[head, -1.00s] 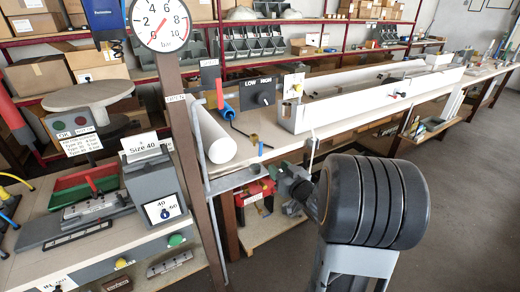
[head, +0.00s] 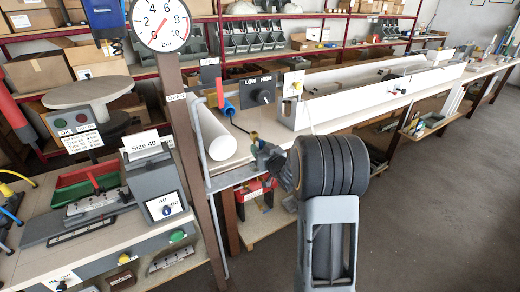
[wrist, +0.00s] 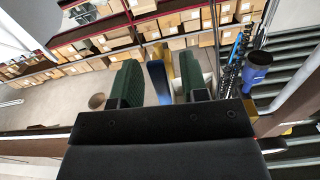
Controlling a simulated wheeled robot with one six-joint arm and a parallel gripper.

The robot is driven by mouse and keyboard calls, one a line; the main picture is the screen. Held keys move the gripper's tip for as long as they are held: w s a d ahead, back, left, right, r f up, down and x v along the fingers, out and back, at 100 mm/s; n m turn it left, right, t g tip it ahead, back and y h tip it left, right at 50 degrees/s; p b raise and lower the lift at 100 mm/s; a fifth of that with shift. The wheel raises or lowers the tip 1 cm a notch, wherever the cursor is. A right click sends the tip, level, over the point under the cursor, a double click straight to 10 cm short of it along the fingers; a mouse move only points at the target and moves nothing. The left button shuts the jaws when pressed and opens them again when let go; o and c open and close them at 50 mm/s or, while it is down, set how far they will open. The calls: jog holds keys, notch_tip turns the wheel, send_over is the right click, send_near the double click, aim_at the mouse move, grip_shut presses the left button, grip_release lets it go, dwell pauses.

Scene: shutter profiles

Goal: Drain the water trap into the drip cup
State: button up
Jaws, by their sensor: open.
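My gripper (head: 262,152) is at the bench's front edge in the head view, close to a small brass-coloured piece (head: 254,136). I cannot tell whether they touch. In the wrist view its two green-padded fingers (wrist: 158,88) stand apart. An upright blue piece (wrist: 156,80) shows between them, closer to the left finger; I cannot tell whether it lies within the jaws or beyond them. I cannot make out the water trap or the drip cup for certain in either view. A dark blue cup-like thing (wrist: 256,68) is at the right of the wrist view.
A brown post with a pressure gauge (head: 160,22) stands left of my arm. A red box (head: 256,190) sits below. The floor at right (head: 440,190) is clear.

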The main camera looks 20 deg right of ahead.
grip_shut()
dwell(0.3)
jog(key=shift+s+a+r+m+p, duration=0.1)
jog(key=shift+a+r+m+p, duration=0.4)
jog(key=shift+m, duration=2.25)
jog(key=shift+a+r+m+p, duration=0.35)
jog(key=shift+m+p, duration=0.3)
jog(key=shift+m, duration=2.15)
jog(key=shift+s+a+r+m+p, duration=0.1)
jog(key=shift+a+r+m+p, duration=0.4)
jog(key=shift+m, duration=2.25)
jog(key=shift+d, duration=0.1)
